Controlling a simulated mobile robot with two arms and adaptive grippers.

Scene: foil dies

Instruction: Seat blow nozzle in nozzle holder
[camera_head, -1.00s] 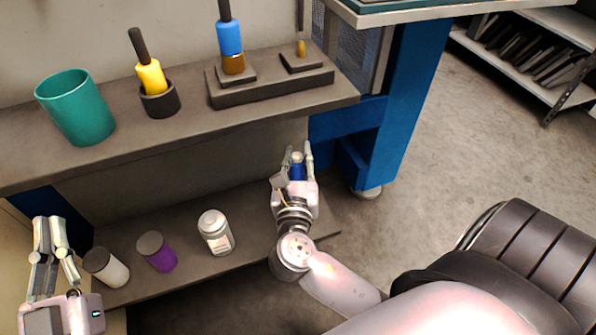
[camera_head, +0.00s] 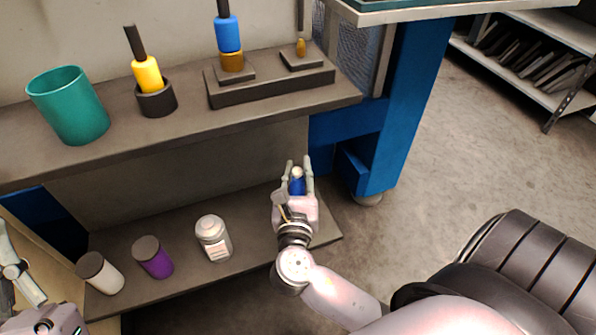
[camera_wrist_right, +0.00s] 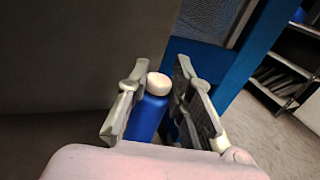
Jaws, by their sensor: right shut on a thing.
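My right gripper (camera_head: 298,182) is shut on a blue bottle with a whitish cap, in front of the lower shelf's right end. The blue bottle (camera_wrist_right: 147,116) stands between the two fingers in the right wrist view. A yellow piece with a black stem (camera_head: 146,72) sits upright in a dark round cup (camera_head: 156,101) on the upper shelf. A blue piece with a black stem (camera_head: 228,34) stands upright in a brass-coloured socket (camera_head: 232,62). I cannot tell which of these are the blow nozzle and nozzle holder. My left gripper (camera_head: 20,275) is partly cut off at the left edge.
A teal cup (camera_head: 68,106) stands on the upper shelf's left. A dark stepped block (camera_head: 270,92) carries the socket and a small brass peg (camera_head: 301,47). A blue post (camera_head: 404,100) stands right.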

